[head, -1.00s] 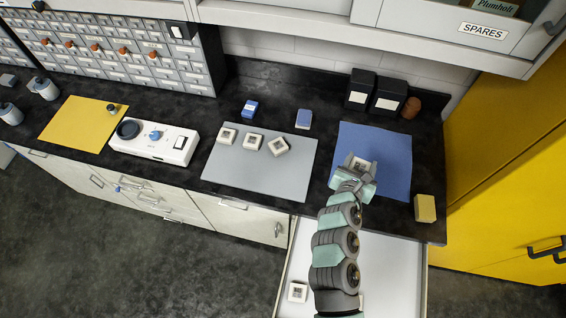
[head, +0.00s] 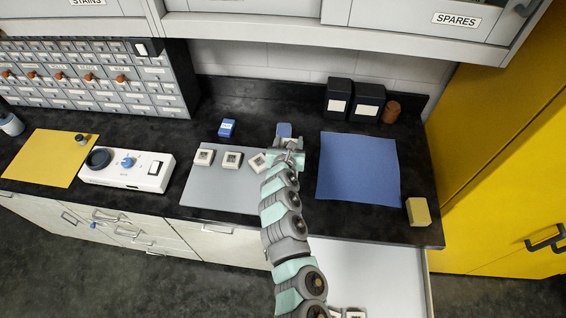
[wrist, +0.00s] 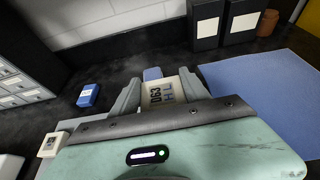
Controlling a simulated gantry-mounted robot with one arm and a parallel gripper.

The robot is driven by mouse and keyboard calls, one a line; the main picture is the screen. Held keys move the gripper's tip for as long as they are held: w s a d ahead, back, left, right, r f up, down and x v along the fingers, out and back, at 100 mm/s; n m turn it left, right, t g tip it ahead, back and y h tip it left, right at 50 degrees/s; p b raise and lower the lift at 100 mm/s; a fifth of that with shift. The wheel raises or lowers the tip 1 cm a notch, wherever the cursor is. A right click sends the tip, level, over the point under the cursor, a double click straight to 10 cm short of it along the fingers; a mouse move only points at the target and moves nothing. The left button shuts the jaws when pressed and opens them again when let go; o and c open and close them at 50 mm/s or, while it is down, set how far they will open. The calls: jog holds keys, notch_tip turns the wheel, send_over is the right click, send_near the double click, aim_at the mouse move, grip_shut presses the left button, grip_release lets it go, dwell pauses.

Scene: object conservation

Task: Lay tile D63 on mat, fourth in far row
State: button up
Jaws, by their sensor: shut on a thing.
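My gripper (head: 287,148) is shut on tile D63 (wrist: 160,94), a pale tile whose printed "D63" reads sideways in the wrist view. It holds the tile over the far right part of the grey mat (head: 215,193). Three white tiles stand in the mat's far row: a left one (head: 204,157), a middle one (head: 232,160) and a right one (head: 257,163), just left of my gripper. In the head view my gripper mostly hides the held tile, and my arm covers the mat's right side. I cannot tell whether the tile touches the mat.
A blue box (head: 227,127) and a blue-topped block (head: 284,130) stand behind the mat, the block just beyond my gripper. A bare blue cloth (head: 358,170) lies to the right. A white device (head: 128,172) stands left. An open drawer (head: 375,270) juts out in front.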

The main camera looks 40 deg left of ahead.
notch_tip(320, 180, down, 11)
jog(key=shift+w+r+b, duration=0.1)
jog(key=shift+b, duration=0.3)
jog(key=shift+f, duration=0.3)
jog(key=o, duration=1.5)
jog(key=shift+r, duration=0.15)
jog(key=v, duration=1.2)
jog(key=shift+d+b, duration=0.1)
jog(key=shift+b, duration=0.3)
